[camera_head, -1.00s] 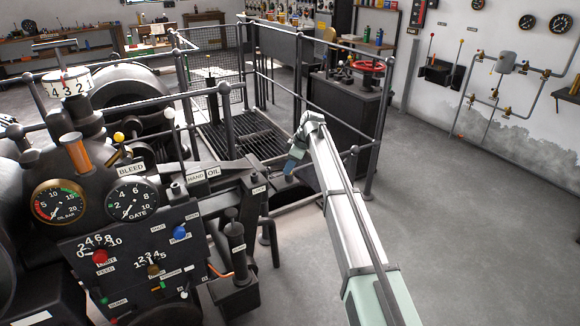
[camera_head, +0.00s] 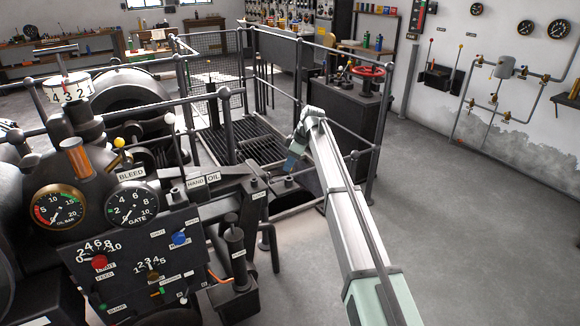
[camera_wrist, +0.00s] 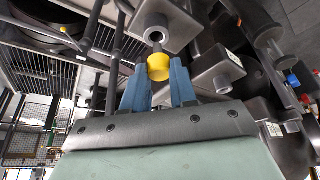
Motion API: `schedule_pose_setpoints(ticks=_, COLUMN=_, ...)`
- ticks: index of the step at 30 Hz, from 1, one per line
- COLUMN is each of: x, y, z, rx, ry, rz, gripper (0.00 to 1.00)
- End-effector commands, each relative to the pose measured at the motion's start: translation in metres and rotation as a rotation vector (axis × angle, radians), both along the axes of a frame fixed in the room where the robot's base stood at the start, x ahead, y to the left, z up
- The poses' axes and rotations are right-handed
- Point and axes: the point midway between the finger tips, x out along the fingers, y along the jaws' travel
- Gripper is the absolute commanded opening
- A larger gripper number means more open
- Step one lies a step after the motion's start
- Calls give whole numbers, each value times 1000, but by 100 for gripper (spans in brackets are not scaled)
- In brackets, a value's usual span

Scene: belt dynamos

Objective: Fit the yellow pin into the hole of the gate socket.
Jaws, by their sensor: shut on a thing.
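In the wrist view, my gripper (camera_wrist: 160,90) has two blue fingers shut on the yellow pin (camera_wrist: 159,68). The pin's yellow head shows between the fingertips, and a thin grey shaft points away from them. The gate socket (camera_wrist: 180,27) is a grey block with a round dark hole. The shaft's end overlaps the near rim of the hole in this view; I cannot tell whether it is inside or short of it.
The machine's gauge panel (camera_head: 130,262) and hand-oil bracket (camera_head: 205,180) lie left of my arm. Dark railings (camera_head: 373,150) and a cabinet with a red wheel (camera_head: 348,105) stand behind and to the right. The grey floor at right (camera_head: 480,240) is clear.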

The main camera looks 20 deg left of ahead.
Motion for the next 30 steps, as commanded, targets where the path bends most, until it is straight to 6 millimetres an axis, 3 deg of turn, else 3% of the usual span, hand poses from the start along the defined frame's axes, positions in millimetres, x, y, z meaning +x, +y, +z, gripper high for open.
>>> schedule_pose_setpoints(ticks=17, x=-3, y=6, z=9, rx=0, ry=0, rz=8, gripper=0)
schedule_pose_setpoints(ticks=23, x=-22, y=44, z=28, rx=1, ry=-1, rz=53, gripper=0)
schedule_pose_setpoints(ticks=30, x=-65, y=96, z=76, rx=1, ry=-2, rz=123, gripper=0)
